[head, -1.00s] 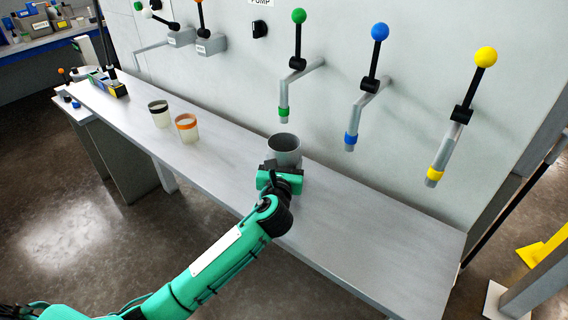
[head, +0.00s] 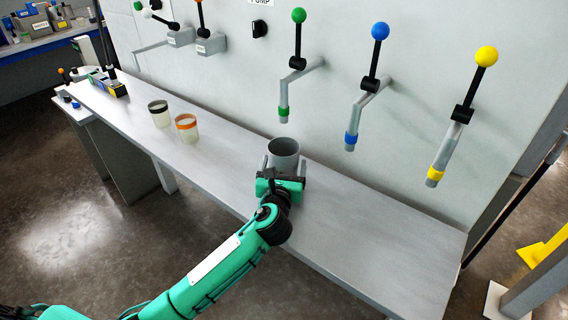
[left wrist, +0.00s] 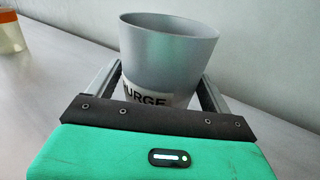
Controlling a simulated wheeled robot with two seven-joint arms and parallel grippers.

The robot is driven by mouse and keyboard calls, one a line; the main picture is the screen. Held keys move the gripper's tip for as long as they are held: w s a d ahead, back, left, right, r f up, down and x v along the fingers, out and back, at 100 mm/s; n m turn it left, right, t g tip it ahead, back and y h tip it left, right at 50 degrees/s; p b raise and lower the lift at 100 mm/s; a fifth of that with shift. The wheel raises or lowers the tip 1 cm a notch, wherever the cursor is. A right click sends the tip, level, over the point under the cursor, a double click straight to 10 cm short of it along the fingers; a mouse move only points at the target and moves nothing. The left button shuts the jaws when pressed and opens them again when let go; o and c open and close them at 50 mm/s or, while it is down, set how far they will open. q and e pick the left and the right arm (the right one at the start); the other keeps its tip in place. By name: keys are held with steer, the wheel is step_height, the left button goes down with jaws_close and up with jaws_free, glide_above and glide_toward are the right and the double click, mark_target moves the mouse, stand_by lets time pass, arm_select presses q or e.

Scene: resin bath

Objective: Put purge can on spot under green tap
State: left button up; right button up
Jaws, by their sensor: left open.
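The purge can (head: 284,152) is a grey open-topped can standing upright on the bench below the green tap (head: 283,112). In the left wrist view the can (left wrist: 168,50) shows a white label reading "URGE", partly covered by the gripper body. My left gripper (head: 283,164) is open, with one finger on each side of the can. In the left wrist view its fingers (left wrist: 160,92) appear spread beside the can's lower part. The spot under the tap is not visible. My right gripper is not in view.
A blue tap (head: 350,140) and a yellow tap (head: 434,175) hang from the wall to the right. Two cups, one black-rimmed (head: 159,114) and one orange-rimmed (head: 187,130), stand to the left on the bench (head: 380,215). The bench's right part is clear.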

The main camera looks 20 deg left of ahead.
arm_select(q)
steer(key=s, duration=0.3)
steer(key=s+d, duration=0.1)
steer(key=s, duration=0.2)
steer(key=s+b, duration=0.1)
steer(key=s, duration=0.2)
steer(key=shift+s+d, duration=0.35)
steer(key=shift+s, duration=0.45)
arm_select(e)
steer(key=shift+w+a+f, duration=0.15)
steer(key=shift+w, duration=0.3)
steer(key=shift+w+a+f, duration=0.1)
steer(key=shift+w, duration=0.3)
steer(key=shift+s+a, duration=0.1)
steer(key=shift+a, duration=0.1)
